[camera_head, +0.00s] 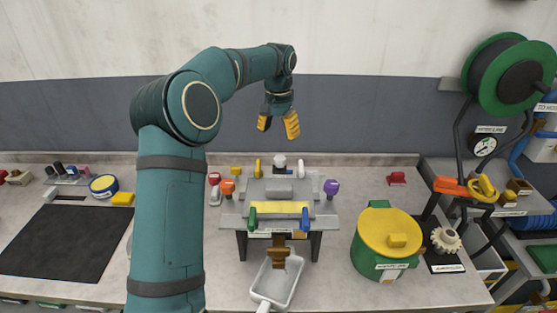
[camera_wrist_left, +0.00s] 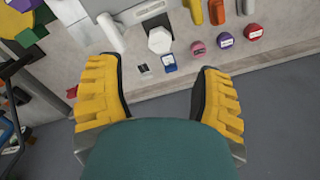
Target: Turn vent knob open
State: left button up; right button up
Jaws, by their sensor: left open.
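A grey bench device (camera_head: 265,217) stands in the middle of the bench with several coloured knobs and levers. No readable label tells which is the vent knob. A pale faceted knob (camera_head: 279,161) stands at its back; a similar white knob (camera_wrist_left: 160,40) shows in the left wrist view. A purple knob (camera_head: 331,187) is on its right, an orange knob (camera_head: 227,187) on its left. My left gripper (camera_head: 278,129) points down, open and empty, above and behind the device. Its yellow fingers (camera_wrist_left: 158,68) are spread apart in the left wrist view, touching nothing. My right gripper is not seen.
A green pot with a yellow lid (camera_head: 377,232) stands right of the device. A white scoop-like tray (camera_head: 277,285) lies in front. A black mat (camera_head: 60,242) is at the left. A hose reel (camera_head: 508,80) and gauge (camera_head: 484,146) are at the right. The wall is close behind.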

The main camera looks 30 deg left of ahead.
aim_at(278, 159)
pick_arm(q)
notch_tip(278, 159, down, 10)
jog(key=shift+a+f+b, duration=0.1)
jog(key=shift+f+b, duration=0.1)
jog(key=shift+b, duration=0.2)
grip_shut()
